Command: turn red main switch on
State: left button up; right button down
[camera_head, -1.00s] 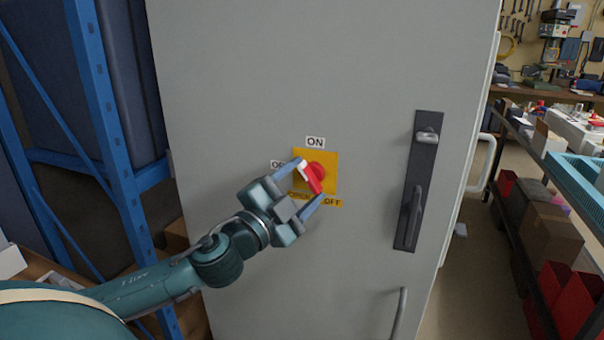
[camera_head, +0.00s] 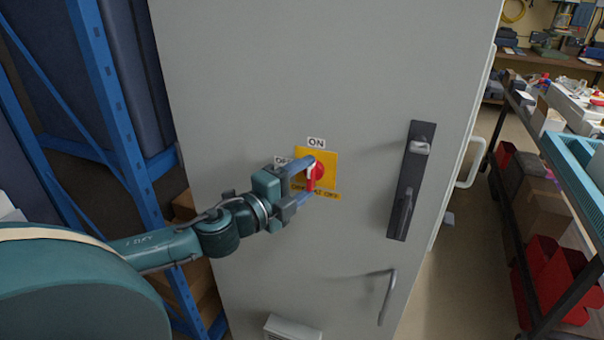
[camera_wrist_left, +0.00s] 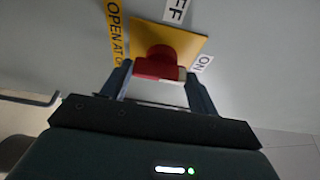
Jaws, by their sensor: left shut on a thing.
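The red main switch (camera_head: 319,171) is a round knob with a bar handle on a yellow plate (camera_head: 329,157) on the grey cabinet door. Its handle stands nearly upright, with its white-marked end up towards the ON label (camera_head: 316,143). My left gripper (camera_head: 309,181) is shut on the handle, one finger at its upper end and one at its lower end. In the left wrist view the red switch (camera_wrist_left: 158,64) sits between the two fingers (camera_wrist_left: 159,88), with its white mark on the ON side. The OFF label (camera_head: 283,161) is partly hidden by the gripper. My right gripper is not in view.
A dark latch plate with a handle (camera_head: 405,195) is to the right on the grey cabinet (camera_head: 230,80). A lower bar handle (camera_head: 387,297) sticks out below it. A blue rack (camera_head: 113,120) stands left, and a shelf with red bins (camera_head: 548,275) stands right.

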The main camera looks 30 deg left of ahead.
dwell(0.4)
pick_arm(q)
jog(key=o, duration=1)
jog(key=shift+s+a+f, duration=0.1)
jog(key=shift+s, duration=0.45)
jog(key=s, duration=0.4)
jog(key=s+a+b, duration=0.1)
jog(key=s, duration=0.3)
jog(key=s+a, duration=0.1)
jog(key=s, duration=0.3)
jog(key=shift+w, duration=0.1)
